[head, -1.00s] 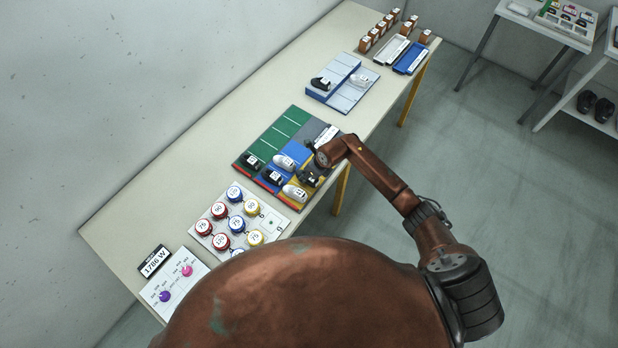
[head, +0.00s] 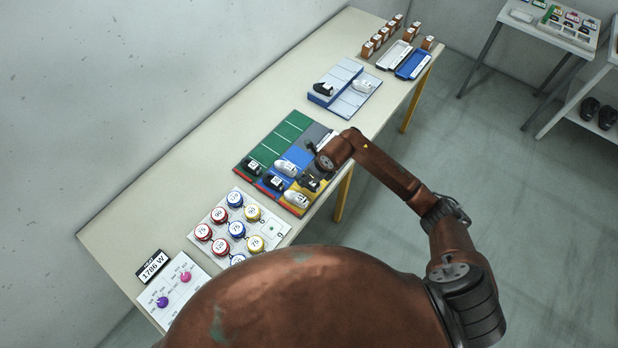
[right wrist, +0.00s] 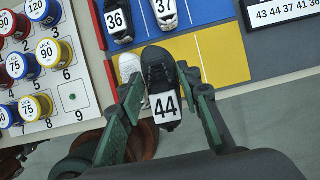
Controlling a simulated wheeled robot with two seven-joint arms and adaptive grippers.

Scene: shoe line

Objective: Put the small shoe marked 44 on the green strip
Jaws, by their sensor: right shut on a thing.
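The black shoe tagged 44 (right wrist: 159,72) is between the two green fingers of my right gripper (right wrist: 158,84), which is shut on it. In the right wrist view it shows over the yellow strip (right wrist: 218,50); whether it touches the strip I cannot tell. In the head view my right gripper (head: 311,182) is at the yellow strip's near part, largely hiding the shoe. The green strip (head: 289,131) lies on the far left side of the board, mostly bare, with one black shoe (head: 251,165) at its near end. My left gripper is not in view.
On the yellow strip a white shoe (head: 296,198) stands close beside my gripper. The blue strip holds a black shoe tagged 36 (right wrist: 118,20) and a white shoe (head: 286,168). A number sign (right wrist: 283,12) lies beyond.

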